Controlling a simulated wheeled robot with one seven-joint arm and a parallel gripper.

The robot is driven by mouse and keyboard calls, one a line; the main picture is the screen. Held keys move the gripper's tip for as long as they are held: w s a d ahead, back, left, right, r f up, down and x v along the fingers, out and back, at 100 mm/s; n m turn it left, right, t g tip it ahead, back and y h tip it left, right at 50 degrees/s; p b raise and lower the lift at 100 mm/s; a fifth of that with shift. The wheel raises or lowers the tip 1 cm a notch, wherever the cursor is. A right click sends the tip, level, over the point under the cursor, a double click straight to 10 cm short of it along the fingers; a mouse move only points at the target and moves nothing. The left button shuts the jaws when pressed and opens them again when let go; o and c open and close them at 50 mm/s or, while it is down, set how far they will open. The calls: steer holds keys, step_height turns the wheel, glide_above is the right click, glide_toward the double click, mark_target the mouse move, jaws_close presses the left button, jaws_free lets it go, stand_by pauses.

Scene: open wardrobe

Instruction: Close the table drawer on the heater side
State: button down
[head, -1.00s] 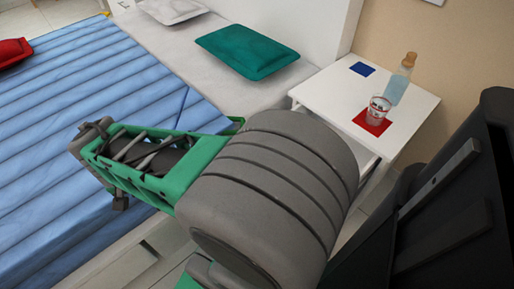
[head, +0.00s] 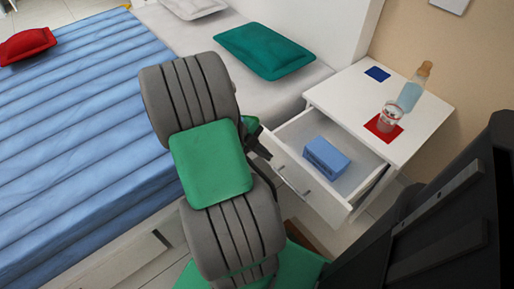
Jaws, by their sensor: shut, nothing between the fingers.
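The white bedside table (head: 350,90) stands at the right, beside the bed. Its drawer (head: 322,198) is pulled out, showing the inside and a blue box (head: 326,157) lying in it. A metal handle (head: 292,181) is on the drawer front. My gripper (head: 262,148) shows as a dark piece behind my green and grey arm, close to the left end of the drawer front. It is shut and empty. I cannot tell whether it touches the drawer. The arm hides much of the gripper. No heater can be clearly made out.
A bottle (head: 413,90) and a glass (head: 390,117) on a red square (head: 377,129) stand on the tabletop, with a blue square (head: 377,74) behind. The bed (head: 80,130) fills the left. A large dark object (head: 450,215) blocks the lower right.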

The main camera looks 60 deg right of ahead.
mark_target(287, 158)
steer(key=s+d+f, duration=0.2)
steer(key=d, duration=0.1)
steer(key=shift+s+f+b, duration=0.1)
steer(key=shift+s+b, duration=0.1)
steer(key=shift+b, duration=0.1)
steer(key=shift+s+d, duration=0.25)
steer(key=shift+d, duration=0.45)
